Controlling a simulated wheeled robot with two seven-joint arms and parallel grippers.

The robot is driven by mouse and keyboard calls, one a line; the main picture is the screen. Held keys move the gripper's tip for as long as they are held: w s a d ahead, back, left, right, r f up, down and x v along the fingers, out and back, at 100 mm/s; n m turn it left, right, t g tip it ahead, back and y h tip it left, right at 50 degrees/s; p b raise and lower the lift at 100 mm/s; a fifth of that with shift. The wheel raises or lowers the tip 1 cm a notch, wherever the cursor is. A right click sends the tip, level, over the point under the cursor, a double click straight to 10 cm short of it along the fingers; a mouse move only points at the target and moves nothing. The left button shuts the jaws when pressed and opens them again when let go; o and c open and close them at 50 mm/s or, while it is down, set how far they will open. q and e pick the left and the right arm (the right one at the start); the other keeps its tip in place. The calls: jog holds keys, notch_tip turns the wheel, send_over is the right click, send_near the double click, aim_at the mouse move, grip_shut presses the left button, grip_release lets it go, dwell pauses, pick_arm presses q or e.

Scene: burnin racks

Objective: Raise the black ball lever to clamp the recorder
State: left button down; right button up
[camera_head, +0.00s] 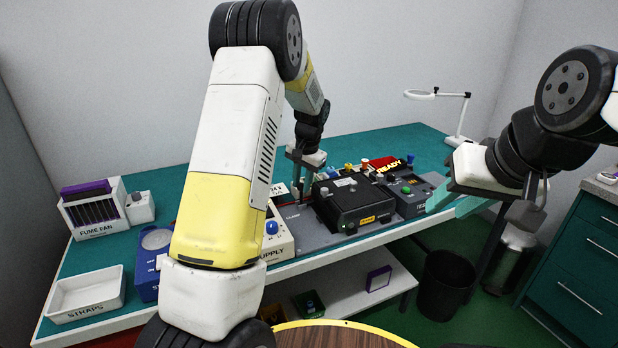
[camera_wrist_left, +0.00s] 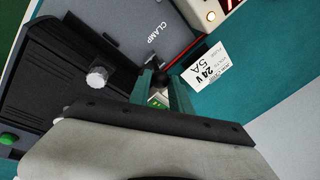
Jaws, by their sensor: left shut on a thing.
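The recorder (camera_head: 352,207) is a black box with an orange label, lying on a grey fixture plate (camera_head: 314,238) on the bench. In the left wrist view the recorder (camera_wrist_left: 45,75) is at the left, beside the plate's CLAMP lettering (camera_wrist_left: 150,35). My left gripper (camera_head: 303,203) points down at the recorder's left side. In the left wrist view its teal fingers (camera_wrist_left: 162,88) are shut on the black ball (camera_wrist_left: 161,80) of the lever; the lever's shaft is mostly hidden. My right gripper (camera_head: 458,204) is open and empty, right of the fixture near the bench's right end.
A power supply (camera_head: 278,240) with a blue button stands left of the plate. A grey unit with a green button (camera_head: 406,190) is right of the recorder. A STRAPS tray (camera_head: 85,294) and FUME FAN rack (camera_head: 92,207) are at the left. A magnifier lamp (camera_head: 459,140) stands at the back right.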

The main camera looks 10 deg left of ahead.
pick_arm(q)
jog(key=c, duration=1.2)
grip_release()
jog(key=shift+v, duration=3.9)
jog(key=shift+s+r, duration=0.1)
jog(key=s+r+n+t+h, duration=0.1)
jog(key=s+r+h, duration=0.1)
jog(key=s+r, duration=0.55)
jog(key=s+r+n+t, duration=0.1)
jog(key=s, duration=0.7)
jog(key=s+d+r+n+t+h, duration=0.1)
jog(key=s+r, duration=0.1)
jog(key=s, duration=0.7)
jog(key=s+r+n+t+h, duration=0.1)
jog(key=s, duration=0.7)
jog(key=shift+s+d+r, duration=0.15)
jog(key=shift+s+r, duration=0.05)
